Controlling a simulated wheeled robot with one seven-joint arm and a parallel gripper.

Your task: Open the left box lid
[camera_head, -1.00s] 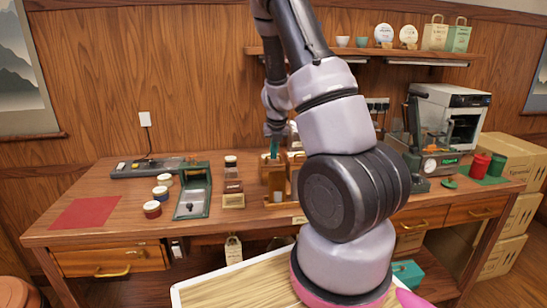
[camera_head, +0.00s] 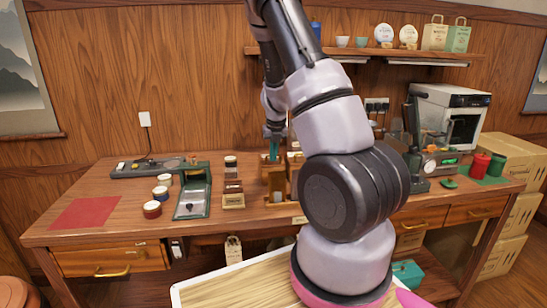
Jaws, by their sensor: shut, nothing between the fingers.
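My gripper (camera_head: 274,139) is small in the head view, pointing down at the back of the table. It is shut and holds nothing. A brown wooden box-like holder (camera_head: 277,196) stands just below it, with a teal-green piece (camera_head: 273,153) at its top, close to the fingertips. I cannot tell whether they touch. More wooden pieces (camera_head: 294,160) show just right of it, partly hidden by my arm. No lid can be made out clearly, and I cannot tell which piece is the left box.
On the table (camera_head: 110,214), a green-framed scale-like device (camera_head: 194,198), small round tins (camera_head: 152,209), a little stand (camera_head: 233,200) and a red mat (camera_head: 86,213) lie left of the holder. Machines (camera_head: 450,112) stand at the right. My arm hides the middle right.

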